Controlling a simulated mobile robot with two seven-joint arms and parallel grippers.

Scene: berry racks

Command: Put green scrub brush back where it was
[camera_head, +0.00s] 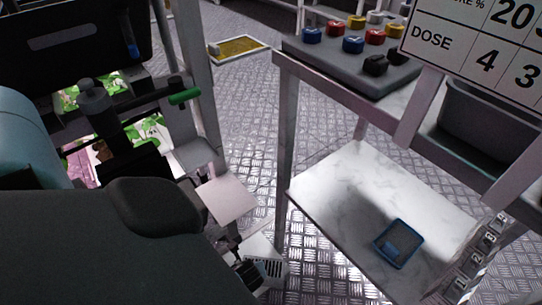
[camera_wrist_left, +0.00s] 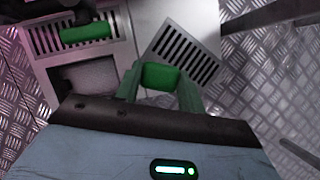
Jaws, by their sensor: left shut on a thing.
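In the left wrist view, my left gripper (camera_wrist_left: 160,78) is shut on a green block-like piece, which I take to be the green scrub brush (camera_wrist_left: 160,74). The two fingers stand on either side of it. Its lower part is hidden by the gripper. A light slotted panel (camera_wrist_left: 205,22) lies just beyond the brush; I cannot tell whether they touch. In the head view, my dark arm fills the lower left, and I cannot make out the brush there. My right gripper is not in view.
Another green grip (camera_wrist_left: 87,32) lies over a slotted panel at upper left. A green-tipped black rod (camera_head: 185,95) shows at left. A white-shelved cart (camera_head: 345,180) stands at right with a blue tray (camera_head: 399,243).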

